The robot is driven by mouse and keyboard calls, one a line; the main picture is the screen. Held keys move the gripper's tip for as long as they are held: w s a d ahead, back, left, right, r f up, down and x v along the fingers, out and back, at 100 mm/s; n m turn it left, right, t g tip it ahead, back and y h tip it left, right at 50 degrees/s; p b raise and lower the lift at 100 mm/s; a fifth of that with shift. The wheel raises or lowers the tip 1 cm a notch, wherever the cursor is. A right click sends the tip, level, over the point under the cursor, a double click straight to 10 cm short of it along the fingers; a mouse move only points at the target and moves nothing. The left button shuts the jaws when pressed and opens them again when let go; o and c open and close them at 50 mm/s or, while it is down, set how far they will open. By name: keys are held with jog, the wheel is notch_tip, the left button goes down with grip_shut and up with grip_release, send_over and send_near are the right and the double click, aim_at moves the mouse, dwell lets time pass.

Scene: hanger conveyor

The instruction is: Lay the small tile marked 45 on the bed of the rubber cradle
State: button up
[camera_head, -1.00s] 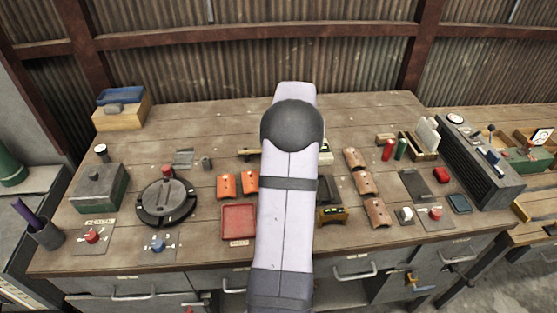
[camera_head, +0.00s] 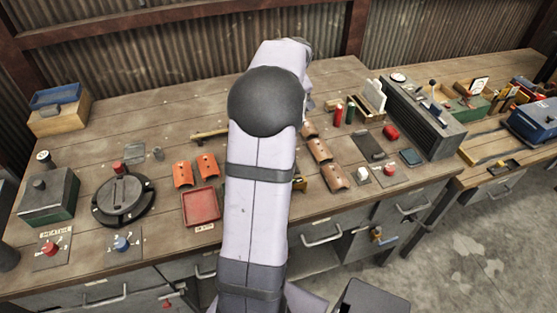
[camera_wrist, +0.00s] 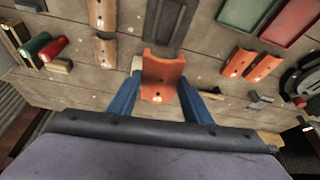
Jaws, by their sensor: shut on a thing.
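In the wrist view, my gripper (camera_wrist: 160,92) is shut on a curved orange tile (camera_wrist: 163,72) with small dark holes, held between its two blue fingers. No number can be read on it. A dark grey block with a channel (camera_wrist: 178,12) lies on the bench beyond the held tile; it may be the rubber cradle, and the tile overlaps its near end in the picture. I cannot tell the height of the tile above the bench. In the head view my arm hides the gripper, the held tile and this block.
Two more orange tiles (camera_head: 182,173) lie above a red tray (camera_head: 201,207); a green tray (camera_wrist: 243,12) shows in the wrist view. Several brown tiles (camera_head: 319,150) lie right of my arm. A round black turntable (camera_head: 123,200) stands at left. The rear bench is mostly clear.

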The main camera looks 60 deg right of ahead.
jog(key=shift+m, duration=0.7)
jog(key=shift+s+a+f+p, duration=0.35)
jog(key=shift+a+f, duration=0.05)
jog(key=shift+f, duration=1.7)
jog(key=shift+s+a+f+p, duration=0.3)
jog(key=shift+a+f+p, duration=0.1)
jog(key=shift+f, duration=1.75)
jog(key=shift+s+a+f+p, duration=0.35)
jog(key=shift+f, duration=2.15)
jog(key=shift+f+b, duration=0.35)
jog(key=shift+b, duration=0.05)
jog(key=o, duration=1.2)
jog(key=shift+r, duration=0.1)
jog(key=shift+r+p, duration=0.35)
jog(key=shift+p, duration=0.2)
jog(key=b+v, duration=0.3)
jog(key=v, duration=0.8)
jog(key=shift+a+r+b, duration=0.3)
jog(key=shift+r, duration=0.1)
